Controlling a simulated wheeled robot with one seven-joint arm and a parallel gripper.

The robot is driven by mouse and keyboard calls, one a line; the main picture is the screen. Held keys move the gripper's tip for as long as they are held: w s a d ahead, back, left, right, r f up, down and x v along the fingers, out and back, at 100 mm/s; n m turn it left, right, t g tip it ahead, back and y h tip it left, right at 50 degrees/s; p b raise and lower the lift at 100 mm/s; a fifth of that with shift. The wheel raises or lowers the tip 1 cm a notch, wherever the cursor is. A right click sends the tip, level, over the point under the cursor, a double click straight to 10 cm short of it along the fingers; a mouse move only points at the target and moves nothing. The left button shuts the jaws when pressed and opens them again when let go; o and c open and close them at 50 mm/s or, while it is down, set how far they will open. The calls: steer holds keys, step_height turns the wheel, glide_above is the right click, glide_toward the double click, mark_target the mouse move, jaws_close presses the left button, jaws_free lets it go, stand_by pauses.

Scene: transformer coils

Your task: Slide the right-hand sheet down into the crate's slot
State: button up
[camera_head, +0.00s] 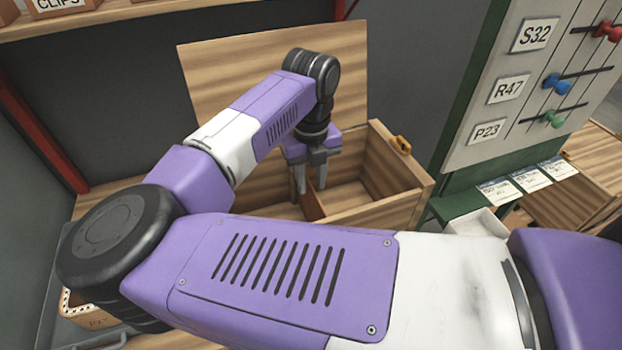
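The wooden crate (400,205) stands open behind my arm, with its lid (210,75) raised at the back. A thin reddish-brown sheet (312,207) stands inside the crate, near its middle; its lower part and any slot are hidden. I cannot tell whether it is the right-hand sheet. My gripper (311,186) points down into the crate, with its two grey fingers visibly apart. The fingers are on either side of the sheet's upper end, and I cannot tell whether they touch it. My forearm hides the crate's left part.
A grey board (520,90) with labels and coloured knobs stands at the right. Wooden panels (575,200) and paper cards (530,180) lie beside it. A shelf (130,12) crosses the upper left. The crate's right compartment looks empty.

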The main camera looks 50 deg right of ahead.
steer(key=shift+r+b, duration=0.6)
steer(key=shift+r, duration=3.35)
